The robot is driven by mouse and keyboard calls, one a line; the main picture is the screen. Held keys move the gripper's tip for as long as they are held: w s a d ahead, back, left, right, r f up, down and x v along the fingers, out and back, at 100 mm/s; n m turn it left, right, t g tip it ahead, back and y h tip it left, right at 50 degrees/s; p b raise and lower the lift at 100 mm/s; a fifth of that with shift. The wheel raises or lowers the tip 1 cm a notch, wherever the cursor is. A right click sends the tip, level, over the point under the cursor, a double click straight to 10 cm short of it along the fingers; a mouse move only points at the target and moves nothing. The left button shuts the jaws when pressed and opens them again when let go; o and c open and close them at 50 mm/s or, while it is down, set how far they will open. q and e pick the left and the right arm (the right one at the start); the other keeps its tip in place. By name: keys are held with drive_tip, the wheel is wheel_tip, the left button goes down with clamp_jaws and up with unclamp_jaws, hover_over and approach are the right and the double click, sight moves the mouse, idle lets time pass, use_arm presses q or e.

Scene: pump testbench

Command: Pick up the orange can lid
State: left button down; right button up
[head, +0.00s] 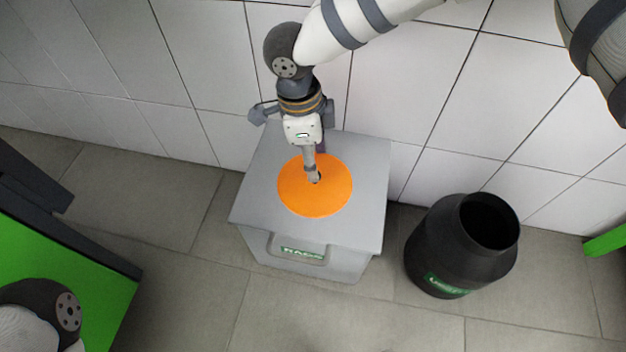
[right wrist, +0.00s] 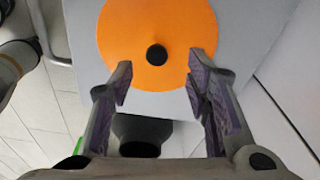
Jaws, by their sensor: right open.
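The orange can lid (head: 333,198) is a flat round disc lying on top of a grey box (head: 257,215). In the right wrist view the lid (right wrist: 185,30) has a small dark knob (right wrist: 157,55) at its middle. My right gripper (head: 314,178) is over the middle of the lid and hides part of it. In the right wrist view my right gripper (right wrist: 159,82) is open, with one finger on each side of the knob's line and nothing between them. Whether the fingertips touch the lid, I cannot tell. My left gripper is out of view.
A black open can (head: 440,245) stands on the tiled floor right of the box. A white tiled wall (head: 420,110) is close behind the box. Green and dark structures (head: 60,270) are at the left. The floor in front of the box is clear.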

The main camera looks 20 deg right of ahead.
sight(323, 198)
drive_tip(key=f, duration=0.1)
drive_tip(key=f+b, duration=0.1)
drive_tip(key=f, duration=0.2)
drive_tip(key=shift+s+f, duration=0.3)
drive_tip(key=shift+r, duration=0.2)
drive_tip(key=shift+c, duration=0.3)
clamp_jaws()
